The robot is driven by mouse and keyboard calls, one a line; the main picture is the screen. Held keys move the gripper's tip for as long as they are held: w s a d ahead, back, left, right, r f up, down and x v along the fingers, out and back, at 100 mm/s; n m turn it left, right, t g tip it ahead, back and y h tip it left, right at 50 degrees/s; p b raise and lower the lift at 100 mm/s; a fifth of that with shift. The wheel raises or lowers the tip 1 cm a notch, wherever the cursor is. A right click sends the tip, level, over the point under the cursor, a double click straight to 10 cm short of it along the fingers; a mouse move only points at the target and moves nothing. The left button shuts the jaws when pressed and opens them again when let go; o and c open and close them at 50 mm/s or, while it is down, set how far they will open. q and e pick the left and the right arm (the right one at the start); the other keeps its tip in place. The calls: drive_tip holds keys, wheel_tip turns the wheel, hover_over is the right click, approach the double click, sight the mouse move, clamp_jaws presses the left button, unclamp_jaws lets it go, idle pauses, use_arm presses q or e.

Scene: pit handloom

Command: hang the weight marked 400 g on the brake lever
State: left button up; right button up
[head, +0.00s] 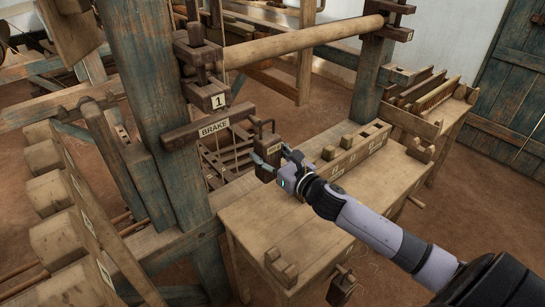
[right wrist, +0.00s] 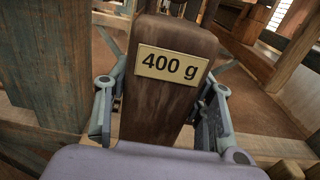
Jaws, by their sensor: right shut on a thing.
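The brake lever (head: 196,132) is a dark wooden bar with a "BRAKE" label, reaching right from the blue worn post. My right gripper (head: 275,158) is shut on the dark brown weight (head: 267,146), and the right wrist view shows its "400 g" plate (right wrist: 172,65) between the two fingers (right wrist: 162,110). The weight is upright in the air beside the lever's right end, with its loop (head: 265,126) on top. Whether the loop touches or goes round the lever is too small to tell. My left gripper is not in view.
A wooden bench (head: 260,220) lies below my right arm, with a slotted rack (head: 357,150) on it. The blue post (head: 145,100) stands left of the lever. A thick roller (head: 300,40) crosses behind. A small dark block (head: 342,285) hangs at the bench's front.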

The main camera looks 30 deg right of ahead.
sight(274, 160)
drive_tip(key=w+b, duration=0.1)
drive_tip(key=w, duration=0.5)
drive_tip(key=shift+a+f, duration=0.3)
drive_tip(key=shift+a, duration=0.15)
idle(0.5)
drive_tip(key=o, duration=1.6)
drive_tip(key=shift+f, duration=0.2)
drive_tip(key=s, duration=0.4)
drive_tip(key=s+d, duration=0.1)
drive_tip(key=s, duration=0.7)
drive_tip(key=shift+d, duration=0.35)
